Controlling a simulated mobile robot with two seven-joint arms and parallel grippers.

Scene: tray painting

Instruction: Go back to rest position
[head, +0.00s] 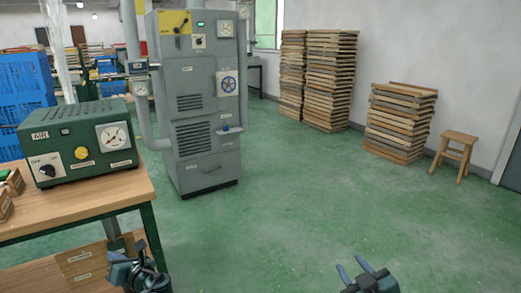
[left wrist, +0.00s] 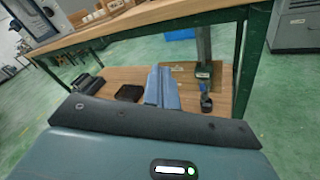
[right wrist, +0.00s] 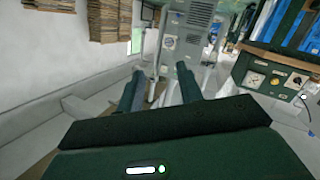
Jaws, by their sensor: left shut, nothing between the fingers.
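My left gripper (head: 117,252) is low at the bottom left of the head view, beside the workbench's front leg. In the left wrist view its fingers (left wrist: 164,72) are together with nothing between them, in front of the lower shelf. My right gripper (head: 351,263) is at the bottom of the head view, right of the middle, over open floor. In the right wrist view its two fingers (right wrist: 161,72) are apart, with nothing between them.
The workbench (head: 105,193) at the left carries a green AIR box (head: 80,142). A grey cabinet (head: 196,100) stands behind it. Pallet stacks (head: 330,80) and a wooden stool (head: 456,150) line the right wall. The green floor (head: 290,215) in the middle is clear.

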